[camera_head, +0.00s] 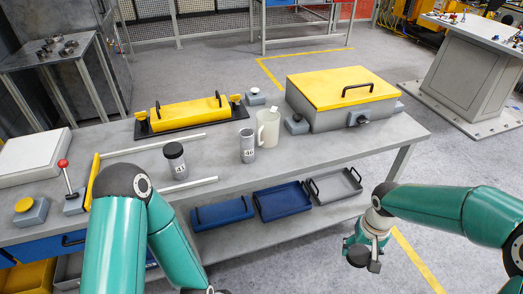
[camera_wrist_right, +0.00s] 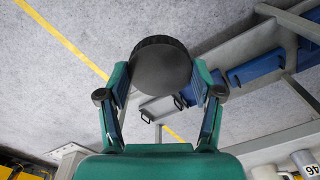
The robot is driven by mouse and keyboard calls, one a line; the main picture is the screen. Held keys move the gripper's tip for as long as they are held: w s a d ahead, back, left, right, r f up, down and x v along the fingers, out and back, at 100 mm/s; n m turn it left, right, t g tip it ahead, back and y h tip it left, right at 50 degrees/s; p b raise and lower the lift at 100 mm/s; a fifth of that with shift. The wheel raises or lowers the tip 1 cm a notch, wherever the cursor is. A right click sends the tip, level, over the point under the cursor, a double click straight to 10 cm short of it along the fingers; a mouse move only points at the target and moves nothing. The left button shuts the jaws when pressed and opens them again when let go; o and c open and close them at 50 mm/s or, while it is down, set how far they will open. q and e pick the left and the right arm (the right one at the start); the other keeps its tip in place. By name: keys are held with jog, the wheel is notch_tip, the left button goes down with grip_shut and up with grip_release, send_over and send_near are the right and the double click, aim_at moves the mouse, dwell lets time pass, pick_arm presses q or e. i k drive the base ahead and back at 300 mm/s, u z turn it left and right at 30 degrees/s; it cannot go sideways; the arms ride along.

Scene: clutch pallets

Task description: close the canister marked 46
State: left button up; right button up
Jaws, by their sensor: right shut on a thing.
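The canister marked 46 (camera_head: 247,153) stands upright on the grey table, grey with a white label and no lid on top. It also shows at the lower right corner of the right wrist view (camera_wrist_right: 305,163), partly cut off. My right gripper (camera_head: 364,254) is off the table's front right side, away from the canister. In the right wrist view it is shut on a round black lid (camera_wrist_right: 161,66), held between its two fingers. My left arm comes in from the left, but its gripper is out of view.
A second canister (camera_head: 175,162) with a black lid stands left of 46. A cream jug (camera_head: 268,128) stands close behind 46 on the right. A grey box with a yellow lid (camera_head: 342,88) is at the right. Blue trays (camera_head: 283,201) sit on the lower shelf.

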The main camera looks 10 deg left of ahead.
aim_at(247, 146)
jog(key=u, duration=0.8)
jog(key=i, duration=0.55)
jog(key=u, duration=0.25)
